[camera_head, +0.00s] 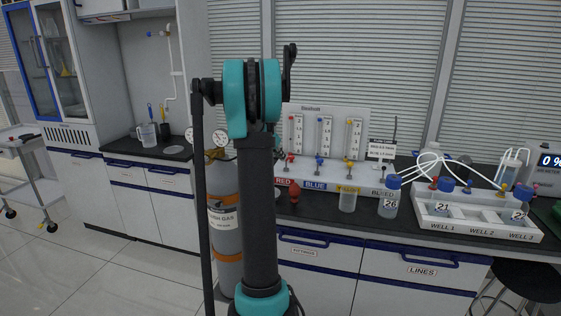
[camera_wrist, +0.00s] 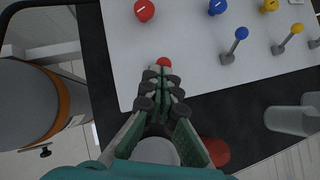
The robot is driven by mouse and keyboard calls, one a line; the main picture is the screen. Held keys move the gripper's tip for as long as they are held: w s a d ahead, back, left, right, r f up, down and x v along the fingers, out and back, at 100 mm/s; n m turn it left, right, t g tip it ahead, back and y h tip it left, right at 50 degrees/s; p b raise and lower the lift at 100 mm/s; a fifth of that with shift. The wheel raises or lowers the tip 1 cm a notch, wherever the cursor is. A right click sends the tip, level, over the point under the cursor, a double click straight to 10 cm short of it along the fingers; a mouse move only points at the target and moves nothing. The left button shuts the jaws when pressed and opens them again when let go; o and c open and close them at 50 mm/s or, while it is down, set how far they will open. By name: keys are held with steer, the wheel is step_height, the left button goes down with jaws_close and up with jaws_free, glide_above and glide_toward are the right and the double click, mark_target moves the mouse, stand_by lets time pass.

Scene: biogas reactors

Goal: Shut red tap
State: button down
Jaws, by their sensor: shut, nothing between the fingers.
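In the wrist view the red tap's round red tip (camera_wrist: 163,62) shows just beyond my gripper's fingertips (camera_wrist: 163,80); the rest of its lever is hidden by the fingers. My gripper is shut with nothing held, close to the red tip; I cannot tell whether they touch. A round red knob (camera_wrist: 144,10) sits farther back on the white panel. In the head view the red tap (camera_head: 290,158) is on the white gas panel, left of the blue (camera_head: 319,161) and yellow (camera_head: 349,165) taps. My arm hides my gripper there.
Blue (camera_wrist: 241,33) and yellow (camera_wrist: 296,28) levers stand to the right in the wrist view. A red bottle (camera_wrist: 215,150) is beside the right finger. A grey cylinder with an orange band (camera_wrist: 63,112) stands at left. A clear cup (camera_wrist: 290,120) is at right.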

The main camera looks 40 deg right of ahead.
steer(key=shift+w+d+r+g+y, duration=0.1)
steer(key=shift+w+d+g+y, duration=0.2)
steer(key=shift+d+g+y, duration=0.15)
steer(key=shift+w+d, duration=0.1)
steer(key=shift+w, duration=0.1)
steer(key=shift+r, duration=0.3)
steer(key=shift+r, duration=0.6)
steer(key=w+v, duration=0.1)
steer(key=v, duration=1.2)
steer(key=shift+d+r, duration=0.35)
steer(key=shift+d, duration=0.05)
